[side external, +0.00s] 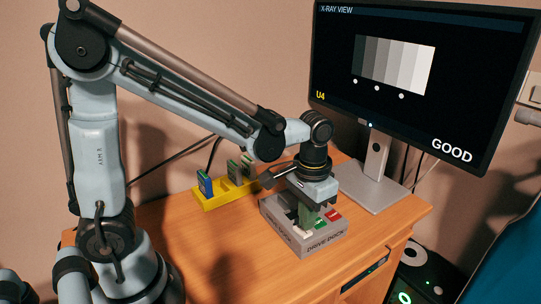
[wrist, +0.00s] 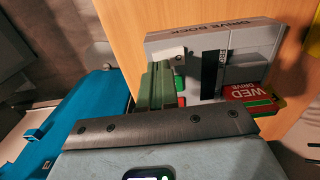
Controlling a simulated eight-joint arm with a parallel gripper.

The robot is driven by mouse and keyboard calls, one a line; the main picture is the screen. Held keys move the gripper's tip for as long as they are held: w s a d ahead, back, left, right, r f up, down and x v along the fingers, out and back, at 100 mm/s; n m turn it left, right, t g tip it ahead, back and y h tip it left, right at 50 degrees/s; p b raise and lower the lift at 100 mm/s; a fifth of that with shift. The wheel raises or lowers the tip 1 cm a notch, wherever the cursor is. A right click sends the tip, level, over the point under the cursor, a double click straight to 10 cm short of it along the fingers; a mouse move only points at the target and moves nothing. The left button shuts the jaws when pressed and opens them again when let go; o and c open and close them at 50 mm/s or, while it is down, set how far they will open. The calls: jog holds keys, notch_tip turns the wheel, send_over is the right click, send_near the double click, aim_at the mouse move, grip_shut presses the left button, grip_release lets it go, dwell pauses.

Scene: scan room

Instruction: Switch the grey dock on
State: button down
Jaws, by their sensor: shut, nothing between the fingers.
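The grey dock (side external: 325,243), marked DRIVE DOCK, sits on the wooden desk. It also shows at the top of the wrist view (wrist: 225,36). A red drive labelled WED (wrist: 258,92) is at its right end there and shows as a red patch in the side view (side external: 334,215). My gripper (side external: 306,222) points down over the dock, its green fingers shut and empty. In the wrist view the fingertips (wrist: 160,66) are by a small white part (wrist: 171,54) on the dock's left end. Contact cannot be told. Small red and green patches show beside the fingers.
A yellow rack (side external: 222,198) with several drives stands behind the dock. A monitor (side external: 420,110) showing X-RAY VIEW, U4 and GOOD stands at the back right on its base (side external: 385,190). The desk's front left is clear. A blue-teal object (wrist: 75,125) lies beyond the desk edge.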

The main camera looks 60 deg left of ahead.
jog(key=shift+f, duration=0.9)
dwell(0.7)
jog(key=shift+r, duration=3.5)
jog(key=s+a+r+t, duration=0.1)
jog(key=s+a+t, duration=0.4)
jog(key=t, duration=0.2)
